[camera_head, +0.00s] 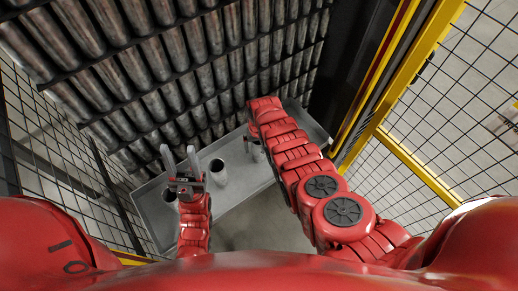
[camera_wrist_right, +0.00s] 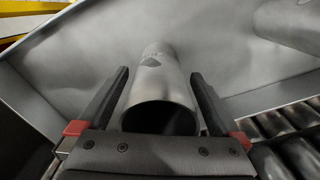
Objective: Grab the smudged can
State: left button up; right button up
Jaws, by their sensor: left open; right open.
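A grey metal can (camera_wrist_right: 160,90) lies between the open fingers of my right gripper (camera_wrist_right: 160,74) in the right wrist view, its dark open end toward the gripper. It has a small dark mark and faint print on its side; I cannot tell if this is a smudge. In the head view this can (camera_head: 257,152) is partly hidden by my right arm. A second can (camera_head: 218,173) stands mid-tray. A third can (camera_head: 170,194) is partly behind my left gripper (camera_head: 180,158), which is open with its fingers pointing up. Marks on these two are too small to tell.
The cans stand on a grey rimmed tray (camera_head: 236,188). Rows of metal cylinders (camera_head: 170,80) fill the rack behind it. A yellow-framed mesh fence (camera_head: 400,150) is on the right, and a black mesh fence (camera_head: 60,165) on the left. Another can (camera_wrist_right: 290,25) shows in the right wrist view.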

jog(key=shift+f, duration=0.75)
jog(key=shift+r, duration=0.1)
jog(key=c, duration=1.3)
